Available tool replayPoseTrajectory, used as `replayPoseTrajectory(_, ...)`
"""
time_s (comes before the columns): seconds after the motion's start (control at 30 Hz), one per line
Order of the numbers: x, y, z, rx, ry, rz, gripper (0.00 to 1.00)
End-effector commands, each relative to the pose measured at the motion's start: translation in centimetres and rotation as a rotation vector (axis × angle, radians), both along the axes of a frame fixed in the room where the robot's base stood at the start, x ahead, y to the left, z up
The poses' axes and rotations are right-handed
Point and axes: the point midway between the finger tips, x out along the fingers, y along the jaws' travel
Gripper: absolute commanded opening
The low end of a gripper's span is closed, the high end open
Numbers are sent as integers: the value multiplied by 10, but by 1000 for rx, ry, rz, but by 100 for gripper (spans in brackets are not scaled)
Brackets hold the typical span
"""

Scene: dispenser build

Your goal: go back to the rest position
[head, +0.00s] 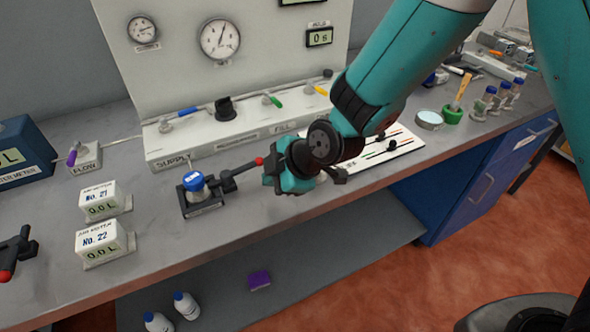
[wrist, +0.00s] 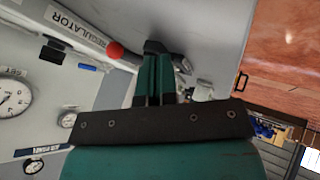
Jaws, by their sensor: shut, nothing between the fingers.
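My gripper (head: 270,179) is over the front part of the bench in the head view, with its teal fingers pointing toward the left. In the wrist view the fingers of my gripper (wrist: 155,52) are together with nothing between them. A black lever with a red knob (head: 259,161) is just beside the fingers in the head view. The red knob also shows in the wrist view (wrist: 115,50), left of the fingertips; I cannot tell whether they touch. The lever leads to a black holder (head: 205,208) with a blue-capped bottle (head: 194,181) upright in it.
A white panel (head: 180,55) with gauges stands behind. Two white meter boxes (head: 100,241) and another black lever with a red end (head: 8,273) are at the left. A green cup (head: 452,117) and small bottles (head: 483,104) stand at the right. Open floor (head: 480,250) lies in front.

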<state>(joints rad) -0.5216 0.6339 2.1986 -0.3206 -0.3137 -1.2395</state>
Motion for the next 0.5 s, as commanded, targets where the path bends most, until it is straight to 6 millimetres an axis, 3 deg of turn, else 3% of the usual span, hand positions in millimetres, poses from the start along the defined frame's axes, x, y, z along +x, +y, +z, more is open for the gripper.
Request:
replayPoseTrajectory(0.2,-16,-23,36,0,1,7,0)
replayPoseTrajectory(0.5,-25,-41,58,-3,5,8,0)
